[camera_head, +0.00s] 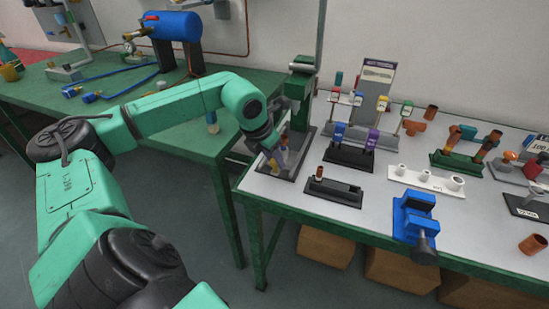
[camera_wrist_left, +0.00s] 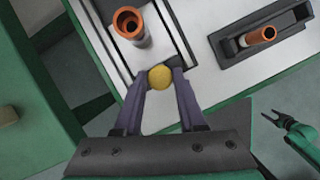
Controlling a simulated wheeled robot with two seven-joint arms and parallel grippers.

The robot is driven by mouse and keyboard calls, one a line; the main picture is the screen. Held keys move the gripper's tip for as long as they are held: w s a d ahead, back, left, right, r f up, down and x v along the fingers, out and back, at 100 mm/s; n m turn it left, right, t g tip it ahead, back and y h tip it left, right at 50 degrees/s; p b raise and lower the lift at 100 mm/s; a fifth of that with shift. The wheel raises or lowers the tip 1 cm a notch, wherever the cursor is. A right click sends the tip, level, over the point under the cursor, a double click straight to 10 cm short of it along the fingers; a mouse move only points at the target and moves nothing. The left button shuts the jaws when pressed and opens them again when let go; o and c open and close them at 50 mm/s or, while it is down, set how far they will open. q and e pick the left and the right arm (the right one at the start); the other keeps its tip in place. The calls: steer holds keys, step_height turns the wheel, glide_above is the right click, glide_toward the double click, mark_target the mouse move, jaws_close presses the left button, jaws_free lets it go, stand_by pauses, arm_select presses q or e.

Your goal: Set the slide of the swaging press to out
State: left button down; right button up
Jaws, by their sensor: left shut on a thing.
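The swaging press (camera_head: 299,88) is a dark green column on a base at the left end of the grey-topped table. A round yellow knob (camera_wrist_left: 160,77) sits at the front of its slide in the left wrist view. My left gripper (camera_head: 272,165) is at the front of the press, pointing down. In the left wrist view its two fingers (camera_wrist_left: 160,84) are shut on the knob. A copper-coloured tube piece (camera_wrist_left: 129,22) stands just behind the knob. My arm hides part of the press in the head view. My right gripper (camera_wrist_left: 277,117) shows small at the right of the wrist view, its fingers apart.
A black fixture with a copper piece (camera_head: 333,191) lies right of the press. A blue vise (camera_head: 414,216) is at the front edge. Racks of coloured-handled tools (camera_head: 352,147) stand behind. A green bench (camera_head: 172,130) with a blue tank (camera_head: 174,26) is at left.

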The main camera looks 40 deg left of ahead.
arm_select(q)
steer(key=shift+r, duration=0.15)
steer(key=shift+w+a, duration=0.1)
steer(key=shift+w, duration=0.2)
steer(key=c, duration=0.7)
jaws_free()
steer(key=shift+o, duration=0.9)
steer(key=b+v, duration=0.1)
steer(key=v, duration=1.3)
steer(key=shift+r, duration=0.2)
arm_select(e)
steer(key=shift+w+a+f, duration=0.15)
steer(key=shift+w+f, duration=0.3)
steer(key=shift+w, duration=0.15)
